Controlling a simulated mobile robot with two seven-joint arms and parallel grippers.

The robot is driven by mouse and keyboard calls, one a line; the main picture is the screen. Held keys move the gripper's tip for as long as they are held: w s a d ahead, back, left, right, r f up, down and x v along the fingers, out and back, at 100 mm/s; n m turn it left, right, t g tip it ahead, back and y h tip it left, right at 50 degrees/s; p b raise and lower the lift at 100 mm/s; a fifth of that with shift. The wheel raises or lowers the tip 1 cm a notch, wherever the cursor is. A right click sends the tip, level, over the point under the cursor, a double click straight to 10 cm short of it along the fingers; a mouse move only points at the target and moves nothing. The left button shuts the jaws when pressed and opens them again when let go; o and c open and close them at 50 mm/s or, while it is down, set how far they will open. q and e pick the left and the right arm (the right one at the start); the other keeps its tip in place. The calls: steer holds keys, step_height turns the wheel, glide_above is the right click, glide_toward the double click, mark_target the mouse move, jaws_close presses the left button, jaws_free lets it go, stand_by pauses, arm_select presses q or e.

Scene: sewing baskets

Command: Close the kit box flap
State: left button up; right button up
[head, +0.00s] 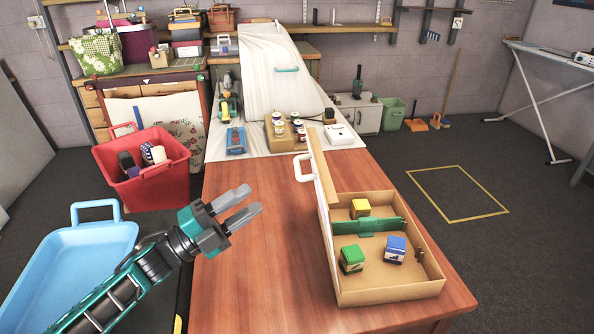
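The cardboard kit box (391,291) stands on the right part of the wooden table. Its flap (322,192) stands up along the box's left side, so the inside shows; a white handle (303,167) sticks out from the flap to the left. Inside are a yellow-topped block (360,208), a green block (351,259) and a blue block (395,249), with a green divider (365,226) across the middle. My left gripper (254,199) is open and empty, above the table to the left of the flap and apart from it. My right gripper is not in view.
The wooden table (252,265) is clear between my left gripper and the box. A red basket (178,185) and a blue tub (75,265) are at the left. Jars in a carton (279,148) and a white device (338,134) stand at the table's far end.

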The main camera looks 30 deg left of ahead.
arm_select(q)
steer(key=p+x, duration=0.1)
steer(key=x, duration=1)
steer(key=shift+f, duration=0.1)
steer(key=shift+c, duration=0.4)
jaws_close()
stand_by(0.6)
